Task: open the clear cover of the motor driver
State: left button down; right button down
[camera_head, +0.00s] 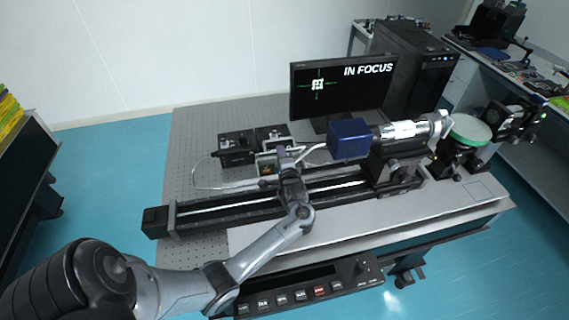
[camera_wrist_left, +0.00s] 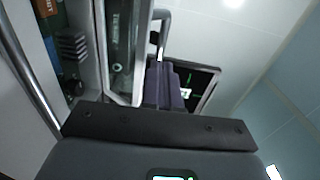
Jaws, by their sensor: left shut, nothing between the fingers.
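The motor driver (camera_head: 267,166) is a small pale box with a coloured light on its front, on the optical table behind the long black rail. My left gripper (camera_head: 284,153) is shut and empty at the box's right side, fingers pointing away from my head. In the left wrist view my left gripper's closed purple-grey fingers (camera_wrist_left: 164,82) sit beside a pale-framed panel (camera_wrist_left: 120,45), which looks like part of the driver. A bent pale bar (camera_wrist_left: 160,24) shows just beyond the fingertips. I cannot tell whether the fingers touch it, or how the clear cover stands. My right gripper is out of view.
The black rail (camera_head: 230,209) runs across the table in front. Black devices (camera_head: 235,146) stand behind left. A blue block (camera_head: 348,139) and silver optics are close on the right. The monitor (camera_head: 342,88) reads IN FOCUS. The table's left part (camera_head: 193,120) is mostly clear.

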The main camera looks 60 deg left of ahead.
pick_arm(q)
jog(key=shift+x, duration=1.8)
jog(key=a+h+p, duration=0.1)
jog(key=p, duration=0.2)
jog(key=a+r+h+p, duration=0.1)
jog(key=p, duration=0.2)
jog(key=w+g+h+p, duration=0.1)
jog(key=p, duration=0.2)
jog(key=shift+a+r, duration=0.4)
jog(key=shift+w+a+f+h+p, duration=0.15)
jog(key=shift+a+f+h+p, duration=0.15)
jog(key=shift+h+p, duration=0.25)
jog(key=shift+f, duration=0.1)
